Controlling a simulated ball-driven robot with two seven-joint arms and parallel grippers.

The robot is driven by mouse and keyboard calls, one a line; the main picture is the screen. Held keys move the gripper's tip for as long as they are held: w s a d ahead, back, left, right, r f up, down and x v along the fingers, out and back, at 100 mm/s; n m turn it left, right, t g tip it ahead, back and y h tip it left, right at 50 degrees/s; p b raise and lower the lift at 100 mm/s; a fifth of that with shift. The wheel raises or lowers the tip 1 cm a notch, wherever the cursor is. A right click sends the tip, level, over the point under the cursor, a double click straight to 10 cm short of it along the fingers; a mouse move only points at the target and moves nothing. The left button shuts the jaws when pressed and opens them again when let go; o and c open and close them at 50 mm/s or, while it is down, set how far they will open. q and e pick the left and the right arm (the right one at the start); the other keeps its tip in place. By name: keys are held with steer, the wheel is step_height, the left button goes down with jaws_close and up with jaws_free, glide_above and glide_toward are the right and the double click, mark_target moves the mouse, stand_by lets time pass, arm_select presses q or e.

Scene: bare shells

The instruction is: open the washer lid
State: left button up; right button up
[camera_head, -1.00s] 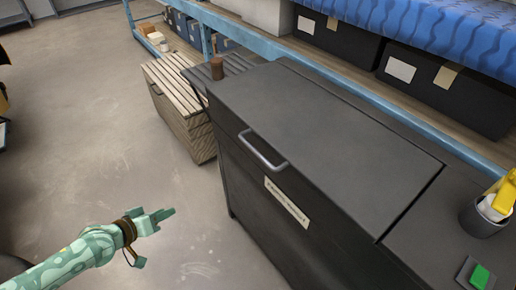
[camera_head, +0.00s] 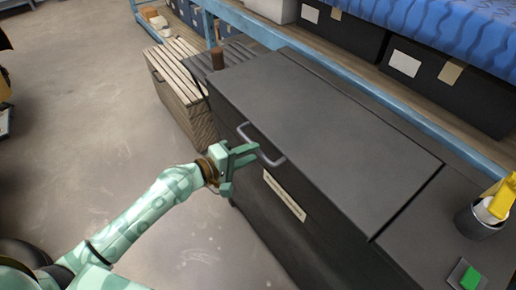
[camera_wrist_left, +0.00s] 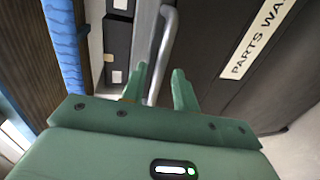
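The washer is a dark grey box, and its flat lid (camera_head: 320,125) is closed. A grey bar handle (camera_head: 270,157) sits at the lid's front edge and also shows in the left wrist view (camera_wrist_left: 166,48). A "PARTS WA..." label (camera_head: 284,194) is on the front below it. My green left gripper (camera_head: 252,154) is at the handle, its fingertips pointing toward it. In the left wrist view its two fingers (camera_wrist_left: 162,82) stand apart, with the bar lying across the gap between them. I cannot tell whether they touch it. My right gripper is out of view.
At right are a grey cup with a yellow item (camera_head: 482,218) and a green button (camera_head: 470,278). A blue shelf frame (camera_head: 350,85) runs behind.

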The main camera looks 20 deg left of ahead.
mark_target(258, 151)
arm_select(q)
steer(key=shift+x, duration=1.75)
